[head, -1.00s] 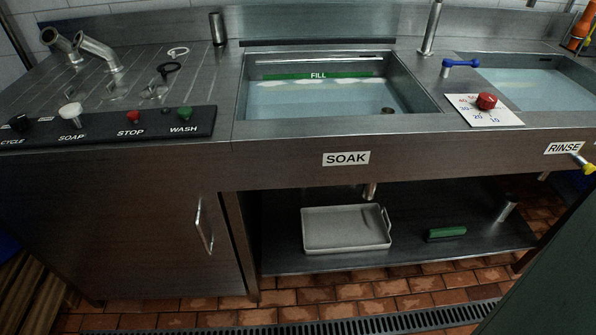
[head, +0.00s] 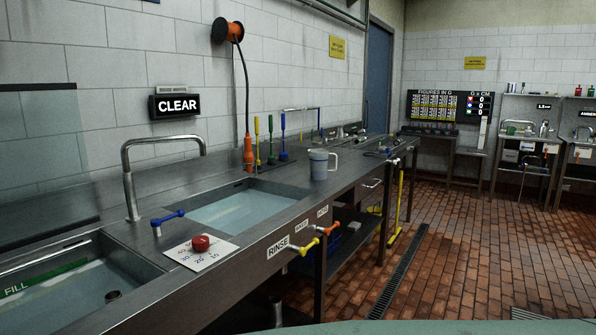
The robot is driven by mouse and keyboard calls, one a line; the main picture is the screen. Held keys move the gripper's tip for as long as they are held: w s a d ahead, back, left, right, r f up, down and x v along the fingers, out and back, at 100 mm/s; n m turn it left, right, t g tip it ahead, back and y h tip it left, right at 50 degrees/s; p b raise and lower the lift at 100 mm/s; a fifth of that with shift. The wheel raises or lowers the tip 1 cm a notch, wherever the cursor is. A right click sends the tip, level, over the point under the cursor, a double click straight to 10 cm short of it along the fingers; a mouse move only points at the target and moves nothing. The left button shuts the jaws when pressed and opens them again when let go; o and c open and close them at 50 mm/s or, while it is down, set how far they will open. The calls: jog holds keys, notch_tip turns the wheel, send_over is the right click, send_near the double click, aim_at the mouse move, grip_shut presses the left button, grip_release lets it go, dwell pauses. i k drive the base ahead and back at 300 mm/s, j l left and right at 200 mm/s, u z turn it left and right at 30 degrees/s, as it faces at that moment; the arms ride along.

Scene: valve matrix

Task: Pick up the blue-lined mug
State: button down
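A pale mug with a handle (head: 318,165) stands upright on the steel counter, just beyond the right end of the rinse basin, in the head view. Its outside looks whitish to light blue. A bluish tint shows near its rim, but its inner lining is too small to make out clearly. My gripper is not in view, and nothing visible touches the mug.
The steel counter (head: 286,228) has a rinse basin (head: 240,209), a tall tap (head: 128,178) and a red knob (head: 201,243). Yellow (head: 302,246) and orange (head: 326,229) valve handles stick out from its front.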

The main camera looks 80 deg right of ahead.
aim_at(318, 158)
jog(key=z, duration=2.75)
jog(key=i+l, duration=0.05)
